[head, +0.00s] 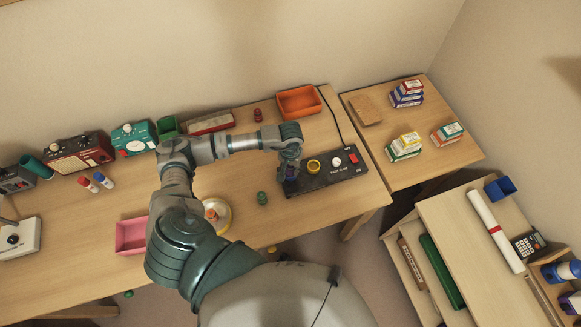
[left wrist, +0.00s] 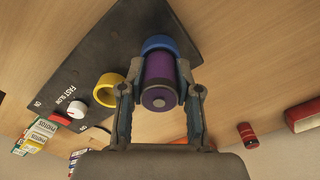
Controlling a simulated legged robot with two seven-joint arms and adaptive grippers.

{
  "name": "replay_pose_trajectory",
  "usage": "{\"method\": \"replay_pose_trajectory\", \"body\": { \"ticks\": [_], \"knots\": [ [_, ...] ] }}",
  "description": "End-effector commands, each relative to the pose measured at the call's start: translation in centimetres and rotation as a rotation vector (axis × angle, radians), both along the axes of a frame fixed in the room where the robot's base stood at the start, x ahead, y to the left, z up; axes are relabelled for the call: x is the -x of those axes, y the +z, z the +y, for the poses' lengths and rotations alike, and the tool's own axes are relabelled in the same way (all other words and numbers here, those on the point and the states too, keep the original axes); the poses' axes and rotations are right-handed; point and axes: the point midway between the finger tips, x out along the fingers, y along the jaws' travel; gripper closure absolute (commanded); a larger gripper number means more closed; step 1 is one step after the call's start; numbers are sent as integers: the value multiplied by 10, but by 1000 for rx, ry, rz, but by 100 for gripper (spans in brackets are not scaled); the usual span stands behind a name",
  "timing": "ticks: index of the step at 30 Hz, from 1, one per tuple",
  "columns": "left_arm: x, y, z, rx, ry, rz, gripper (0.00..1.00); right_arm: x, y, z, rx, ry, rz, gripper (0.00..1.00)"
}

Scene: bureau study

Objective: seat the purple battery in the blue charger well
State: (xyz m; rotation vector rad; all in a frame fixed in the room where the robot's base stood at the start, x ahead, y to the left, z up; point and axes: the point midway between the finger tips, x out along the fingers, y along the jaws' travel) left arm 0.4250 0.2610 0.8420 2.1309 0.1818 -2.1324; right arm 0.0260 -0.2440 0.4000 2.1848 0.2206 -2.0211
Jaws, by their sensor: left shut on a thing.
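The black charger (head: 330,178) lies at the right end of the desk. It carries a yellow well (head: 313,166), a white knob and a red switch. My left gripper (head: 290,175) is over its left end, pointing down. In the left wrist view the gripper (left wrist: 160,74) is shut on the purple battery (left wrist: 159,82). The battery's far end lines up with the blue well (left wrist: 157,43), whose rim shows around it. I cannot tell how deep the end sits. In the head view the gripper mostly hides the battery and blue well. My right gripper is out of view.
A green battery-like cylinder (head: 262,198) stands left of the charger, and a red one (head: 257,115) stands behind. An orange tray (head: 299,102) is at the back edge. A pink tray (head: 131,235) is to the left. Bare desk lies in front of the charger.

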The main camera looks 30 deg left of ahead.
Motion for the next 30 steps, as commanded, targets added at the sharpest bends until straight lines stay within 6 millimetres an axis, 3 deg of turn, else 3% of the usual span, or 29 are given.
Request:
{"method": "replay_pose_trajectory", "body": {
  "ticks": [15, 16, 17, 26, 30],
  "knots": [
    [0, -11, 0, 0, 0, 0, 100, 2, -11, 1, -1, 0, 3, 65],
    [0, -10, 0, 0, 0, -1, 62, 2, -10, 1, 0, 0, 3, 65],
    [0, -10, 0, 0, 0, -1, 57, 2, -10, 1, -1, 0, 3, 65],
    [0, -9, 0, 0, 0, 0, 57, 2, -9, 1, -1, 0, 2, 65],
    [0, 1, 0, 1, 0, -2, 57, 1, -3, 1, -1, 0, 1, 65]
  ]
}}
